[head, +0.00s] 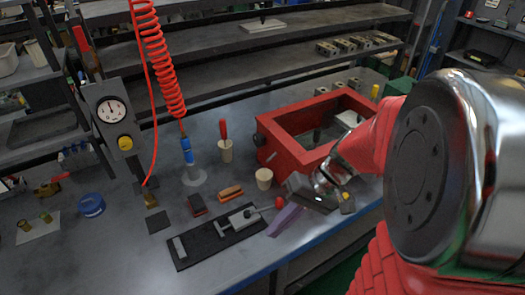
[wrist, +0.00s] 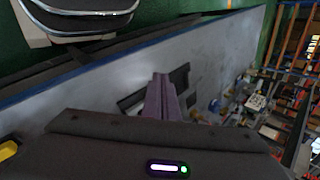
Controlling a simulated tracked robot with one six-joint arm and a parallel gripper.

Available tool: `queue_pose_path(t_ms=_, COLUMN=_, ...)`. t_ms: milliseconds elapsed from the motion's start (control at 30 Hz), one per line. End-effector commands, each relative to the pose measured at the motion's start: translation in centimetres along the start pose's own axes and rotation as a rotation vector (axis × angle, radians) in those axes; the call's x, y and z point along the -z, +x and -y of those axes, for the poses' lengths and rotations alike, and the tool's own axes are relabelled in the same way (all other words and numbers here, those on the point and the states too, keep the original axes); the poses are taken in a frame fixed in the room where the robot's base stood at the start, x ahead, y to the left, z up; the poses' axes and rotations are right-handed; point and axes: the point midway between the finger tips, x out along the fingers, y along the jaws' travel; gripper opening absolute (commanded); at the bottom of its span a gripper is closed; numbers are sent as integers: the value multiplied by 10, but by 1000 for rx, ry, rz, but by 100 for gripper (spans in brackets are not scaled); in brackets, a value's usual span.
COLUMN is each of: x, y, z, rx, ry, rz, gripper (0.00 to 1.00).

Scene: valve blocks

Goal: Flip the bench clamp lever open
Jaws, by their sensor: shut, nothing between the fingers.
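The bench clamp (head: 238,219) is a grey metal clamp on a black base plate (head: 208,250) near the bench's front edge. Its lever (head: 265,208) points right, low over the bench, and ends in a red knob (head: 281,202). My gripper (head: 273,231) has purple fingers, which are shut and empty. They slant down just right of the plate, close to the knob; I cannot tell whether they touch it. In the wrist view the shut fingers (wrist: 161,78) cover part of the dark base plate (wrist: 180,77), and the lever is not clearly visible.
A red open-topped box (head: 285,145) stands behind my gripper. A beige cup (head: 264,178), an orange-brown block (head: 230,193) and a dark red block (head: 197,205) stand behind the clamp. A red coiled hose (head: 160,60) hangs above. The bench front left of the plate is clear.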

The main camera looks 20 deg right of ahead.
Motion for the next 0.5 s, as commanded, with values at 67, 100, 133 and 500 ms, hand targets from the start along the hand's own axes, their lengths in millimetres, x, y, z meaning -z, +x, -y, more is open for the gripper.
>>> queue_pose_path(t_ms=67, x=6, y=2, z=-8, rx=69, ry=25, rz=-2, gripper=0)
queue_pose_path(t_ms=100, x=9, y=2, z=-10, rx=104, ry=33, rz=-5, gripper=0)
queue_pose_path(t_ms=133, x=11, y=2, z=-13, rx=130, ry=40, rz=-9, gripper=0)
queue_pose_path(t_ms=500, x=45, y=-4, z=-49, rx=450, ry=103, rz=-130, gripper=0)
